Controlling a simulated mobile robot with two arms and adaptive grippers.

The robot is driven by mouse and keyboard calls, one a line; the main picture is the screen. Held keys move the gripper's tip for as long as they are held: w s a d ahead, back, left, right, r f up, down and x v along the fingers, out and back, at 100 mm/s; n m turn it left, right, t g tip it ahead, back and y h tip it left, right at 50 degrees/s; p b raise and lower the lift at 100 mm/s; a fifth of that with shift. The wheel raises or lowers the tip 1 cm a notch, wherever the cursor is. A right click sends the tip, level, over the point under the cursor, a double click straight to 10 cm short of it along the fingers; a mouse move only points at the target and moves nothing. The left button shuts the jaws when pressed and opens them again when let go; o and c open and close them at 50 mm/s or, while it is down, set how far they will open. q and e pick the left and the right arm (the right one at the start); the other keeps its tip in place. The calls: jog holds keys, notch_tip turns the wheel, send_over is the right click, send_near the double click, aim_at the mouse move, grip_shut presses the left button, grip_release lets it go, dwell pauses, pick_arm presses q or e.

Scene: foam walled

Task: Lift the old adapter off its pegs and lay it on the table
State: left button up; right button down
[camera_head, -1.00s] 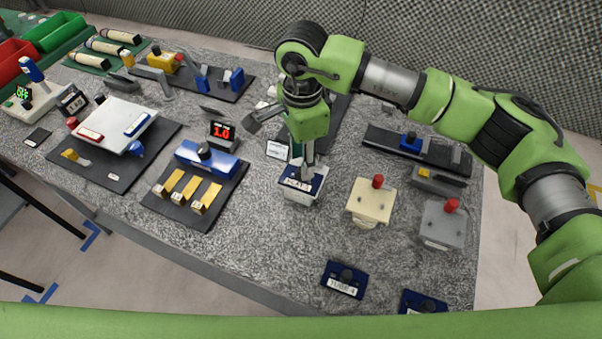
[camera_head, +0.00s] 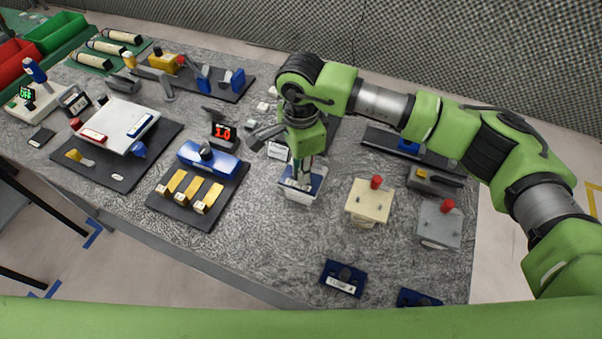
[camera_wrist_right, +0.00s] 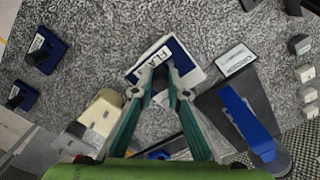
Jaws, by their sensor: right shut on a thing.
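The adapter, a dark blue plate with a white label starting "FLA" (camera_head: 315,184), sits at a white box-like holder (camera_head: 300,197) in the middle of the table. It also shows in the right wrist view (camera_wrist_right: 181,62). My right gripper (camera_head: 301,178) points down over it and is shut on its middle, where the fingers hide the grip. The pegs are hidden, and I cannot tell whether the plate is clear of them. My left gripper is not in view.
A beige block (camera_head: 366,207) and a grey block (camera_head: 440,226), each with a red knob, stand to the right. Two dark blue labelled plates (camera_head: 344,279) lie near the front edge. A small white sign (camera_head: 277,151) stands behind-left. Bare table lies in front of the holder.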

jog(key=shift+r, duration=0.1)
jog(key=shift+r, duration=0.2)
jog(key=r, duration=0.1)
jog(key=r+b, duration=0.1)
jog(key=r, duration=0.1)
jog(key=shift+s, duration=0.25)
jog(key=s+r+b, duration=0.5)
jog(key=s+r, duration=0.4)
jog(key=s, duration=0.4)
jog(key=shift+s+d+r+b, duration=0.15)
jog(key=shift+s+d+b, duration=0.15)
jog(key=shift+b, duration=0.1)
